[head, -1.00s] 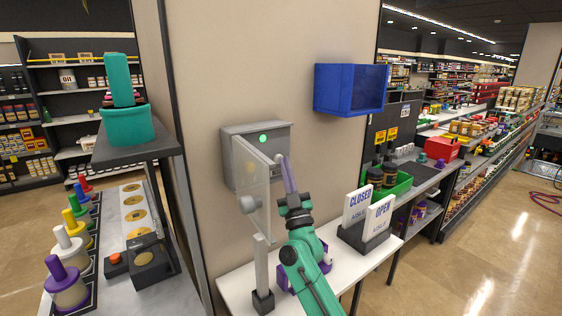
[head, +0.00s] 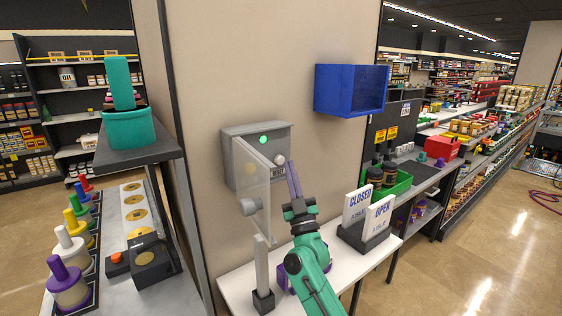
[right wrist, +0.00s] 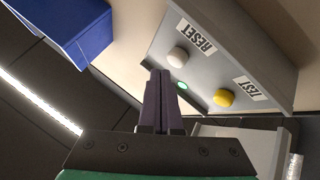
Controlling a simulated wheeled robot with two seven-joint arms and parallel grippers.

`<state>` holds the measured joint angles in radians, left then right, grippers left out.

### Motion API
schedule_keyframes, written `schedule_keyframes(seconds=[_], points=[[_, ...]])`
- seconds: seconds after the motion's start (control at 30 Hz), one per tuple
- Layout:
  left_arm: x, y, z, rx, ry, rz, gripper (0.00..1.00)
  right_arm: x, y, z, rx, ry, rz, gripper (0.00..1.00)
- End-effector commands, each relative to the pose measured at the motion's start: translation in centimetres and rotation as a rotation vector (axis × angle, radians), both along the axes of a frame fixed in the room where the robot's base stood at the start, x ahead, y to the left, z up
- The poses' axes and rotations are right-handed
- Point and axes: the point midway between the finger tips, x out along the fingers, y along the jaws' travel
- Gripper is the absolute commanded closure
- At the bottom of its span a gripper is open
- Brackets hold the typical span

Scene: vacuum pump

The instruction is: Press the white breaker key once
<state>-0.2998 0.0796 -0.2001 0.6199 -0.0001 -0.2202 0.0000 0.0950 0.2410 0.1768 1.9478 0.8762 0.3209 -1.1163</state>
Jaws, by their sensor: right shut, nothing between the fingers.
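The grey breaker box (head: 237,178) is fixed to the beige wall, with a lit green lamp (head: 263,140) on its upper face. The white key (head: 279,158) sits on its front right above a RESET label; it also shows in the right wrist view (right wrist: 178,57). A yellow key (right wrist: 223,98) labelled TEST is on the same face. My right gripper (head: 291,164) is shut and empty. Its fingertips are close to the white key, just right of it in the head view; in the right wrist view they show a gap from it. My left gripper is out of view.
A blue bin (head: 340,90) hangs at upper right. A sign holder (head: 362,238) stands on the white table (head: 232,285).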

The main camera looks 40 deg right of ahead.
Motion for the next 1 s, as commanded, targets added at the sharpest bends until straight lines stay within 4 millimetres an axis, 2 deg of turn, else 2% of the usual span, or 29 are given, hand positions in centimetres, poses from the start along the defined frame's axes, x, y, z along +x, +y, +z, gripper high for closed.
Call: schedule_keyframes(seconds=[0.47,1.0], points=[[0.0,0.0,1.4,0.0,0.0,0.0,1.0,-4.5,0.1,0.1,0.001,0.002,0.0,1.0],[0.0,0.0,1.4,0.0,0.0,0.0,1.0,-4.7,0.1,0.0,0.0,0.0,0.0,1.0]])
